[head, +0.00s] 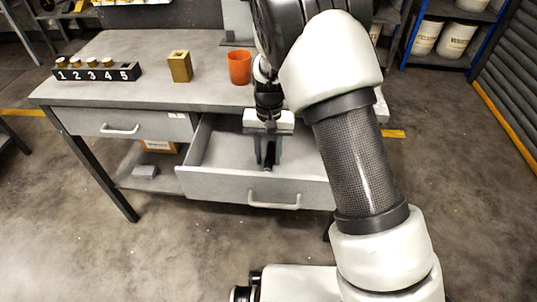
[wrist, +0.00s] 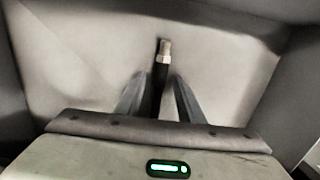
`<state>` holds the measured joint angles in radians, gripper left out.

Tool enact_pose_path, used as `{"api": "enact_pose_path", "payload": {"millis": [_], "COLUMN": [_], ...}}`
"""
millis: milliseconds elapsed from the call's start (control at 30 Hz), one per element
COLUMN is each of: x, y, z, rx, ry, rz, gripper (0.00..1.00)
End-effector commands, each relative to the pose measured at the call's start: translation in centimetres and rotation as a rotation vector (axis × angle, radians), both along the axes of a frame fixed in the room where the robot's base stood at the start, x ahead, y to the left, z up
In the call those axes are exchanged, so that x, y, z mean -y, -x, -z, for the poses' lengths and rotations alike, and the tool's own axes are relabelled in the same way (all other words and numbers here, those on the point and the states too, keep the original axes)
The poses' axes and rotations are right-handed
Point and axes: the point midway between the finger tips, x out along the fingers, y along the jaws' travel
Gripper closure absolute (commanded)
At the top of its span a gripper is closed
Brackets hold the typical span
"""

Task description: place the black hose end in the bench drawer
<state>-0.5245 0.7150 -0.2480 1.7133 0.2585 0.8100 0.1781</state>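The bench drawer (head: 225,185) is pulled out at the front of the grey bench. My gripper (head: 268,165) points down inside it, near the drawer floor. The black hose end (wrist: 162,68) shows in the wrist view between the two fingers, with a pale metal tip pointing away over the drawer floor. It also shows as a small dark piece low between the fingers in the head view (head: 268,156). The fingers (wrist: 159,80) stand apart, with a narrow gap showing on each side of the hose end. Whether it touches the drawer floor is hard to tell.
On the bench top (head: 150,90) stand a numbered black rack (head: 97,72), a brass-coloured block (head: 180,67) and an orange cup (head: 239,67). A shut drawer (head: 120,124) is left of the open one. The drawer walls surround my gripper closely.

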Motion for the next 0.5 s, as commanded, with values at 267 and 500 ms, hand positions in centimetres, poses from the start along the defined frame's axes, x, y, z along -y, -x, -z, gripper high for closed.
{"api": "enact_pose_path", "payload": {"millis": [267, 500], "x": [0.0, 0.0], "y": [-0.1, -0.5], "z": [-1.3, -6.2], "rx": [0.002, 0.003], "ry": [-0.002, -0.002], "rz": [0.000, 0.000], "gripper": [0.65, 0.65]}}
